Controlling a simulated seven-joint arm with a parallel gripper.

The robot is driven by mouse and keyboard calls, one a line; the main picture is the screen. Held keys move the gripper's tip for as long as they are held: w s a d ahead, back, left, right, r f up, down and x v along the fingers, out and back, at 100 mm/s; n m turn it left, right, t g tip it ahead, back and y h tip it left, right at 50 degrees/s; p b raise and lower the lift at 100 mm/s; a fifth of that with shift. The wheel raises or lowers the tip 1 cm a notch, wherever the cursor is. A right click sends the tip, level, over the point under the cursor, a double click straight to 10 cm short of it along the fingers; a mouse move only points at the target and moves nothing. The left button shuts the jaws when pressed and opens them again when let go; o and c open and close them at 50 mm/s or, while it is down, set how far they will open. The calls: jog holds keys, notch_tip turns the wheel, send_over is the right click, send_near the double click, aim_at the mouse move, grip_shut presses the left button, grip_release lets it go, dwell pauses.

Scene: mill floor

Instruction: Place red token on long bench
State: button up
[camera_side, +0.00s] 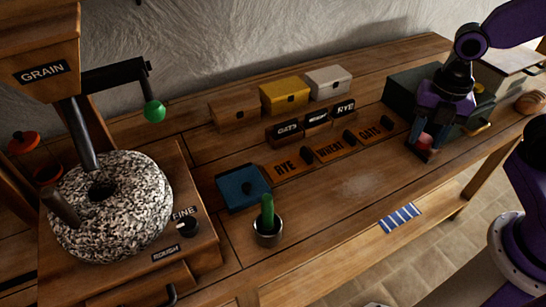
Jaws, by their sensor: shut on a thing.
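My gripper (421,150) is at the right part of the long bench (345,190), pointing down in front of a dark green box. It is shut on the red token (425,139), a small red piece showing between the fingers. The fingers hide part of the token. The fingertips are close to the bench top; I cannot tell whether the token touches the wood. The long bench is brown wood and runs from the millstone at left to the right edge.
The dark green box (402,90) stands just behind my gripper. Brown, yellow (285,95) and white (328,82) boxes line the back. Labelled plates, a blue block (242,188) and a metal cup (267,232) lie left. A striped cloth (400,217) hangs at the front edge. The bench's front middle is clear.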

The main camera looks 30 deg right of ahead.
jog(key=s+a+f+n, duration=0.3)
jog(key=s+a+n, duration=0.4)
send_over(342, 200)
jog(key=f, duration=0.9)
jog(key=shift+s+d+f, duration=0.15)
jog(key=shift+s+f, duration=0.15)
jog(key=shift+w+f, duration=0.35)
jog(key=shift+f, duration=0.1)
jog(key=shift+s+f, duration=0.1)
jog(key=shift+f, duration=1.35)
jog(key=shift+f, duration=0.1)
jog(key=o, duration=1)
